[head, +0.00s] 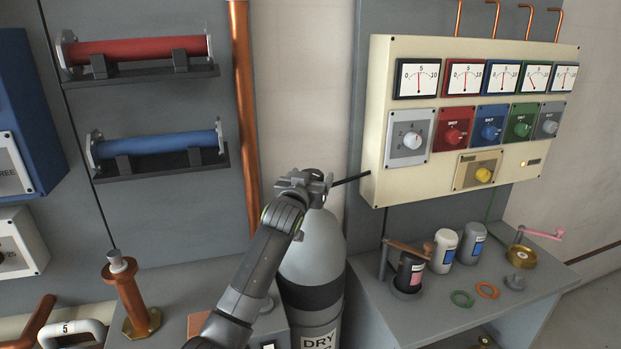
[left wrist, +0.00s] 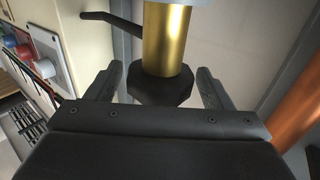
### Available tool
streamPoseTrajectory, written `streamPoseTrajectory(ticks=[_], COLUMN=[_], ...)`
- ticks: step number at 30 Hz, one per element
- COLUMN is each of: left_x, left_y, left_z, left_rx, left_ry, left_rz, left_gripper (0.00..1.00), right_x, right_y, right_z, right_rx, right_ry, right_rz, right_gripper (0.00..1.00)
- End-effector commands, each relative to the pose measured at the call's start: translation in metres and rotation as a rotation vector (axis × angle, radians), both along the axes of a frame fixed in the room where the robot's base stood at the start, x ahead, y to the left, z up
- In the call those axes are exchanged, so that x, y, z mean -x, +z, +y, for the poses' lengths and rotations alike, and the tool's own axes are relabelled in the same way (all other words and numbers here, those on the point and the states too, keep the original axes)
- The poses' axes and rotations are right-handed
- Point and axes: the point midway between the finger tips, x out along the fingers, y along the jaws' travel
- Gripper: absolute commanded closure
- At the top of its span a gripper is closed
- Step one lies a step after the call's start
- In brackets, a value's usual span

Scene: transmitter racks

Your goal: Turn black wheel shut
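The black wheel (left wrist: 160,91) is a dark faceted knob on the end of a brass valve body (left wrist: 166,40) in the left wrist view. My left gripper (left wrist: 160,68) is open there, one finger on each side of the wheel with a visible gap on both sides. In the head view my left gripper (head: 314,181) is at the top of the grey gas cylinder (head: 314,250), and hides the wheel and valve. A black hose (head: 352,179) runs from there toward the cream panel; it also shows in the left wrist view (left wrist: 120,22). My right gripper is not in view.
The cream meter panel (head: 382,150) is on the right, above a grey bench (head: 385,325) with jars and a crank. A copper pipe (head: 243,110) rises close behind my left arm. Red (head: 135,49) and blue (head: 160,142) tubes sit on wall racks at left.

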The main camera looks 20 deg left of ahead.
Motion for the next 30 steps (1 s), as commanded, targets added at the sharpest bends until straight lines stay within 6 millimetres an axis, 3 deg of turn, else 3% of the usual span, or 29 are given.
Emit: streamPoseTrajectory(ticks=[1, 9, 24, 30], left_x=[0.0001, 0.0002, 0.0, -0.0003], left_y=[0.0001, 0.0001, 0.0017, -0.0018], left_z=[0.0001, 0.0001, 0.0014, 0.0026], left_rx=[0.0, 0.0, 0.0, -0.001], left_ry=[0.0, 0.0, -0.088, -0.184], left_rz=[0.0, 0.0, -0.001, -0.002], left_gripper=[0.32, 0.65, 0.65, 0.65], right_x=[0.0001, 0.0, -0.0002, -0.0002], right_y=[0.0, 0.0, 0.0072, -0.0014], right_z=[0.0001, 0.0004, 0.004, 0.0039], right_rx=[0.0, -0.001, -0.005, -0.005], right_ry=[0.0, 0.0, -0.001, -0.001], right_rz=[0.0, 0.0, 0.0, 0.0], right_gripper=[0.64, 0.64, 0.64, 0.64])
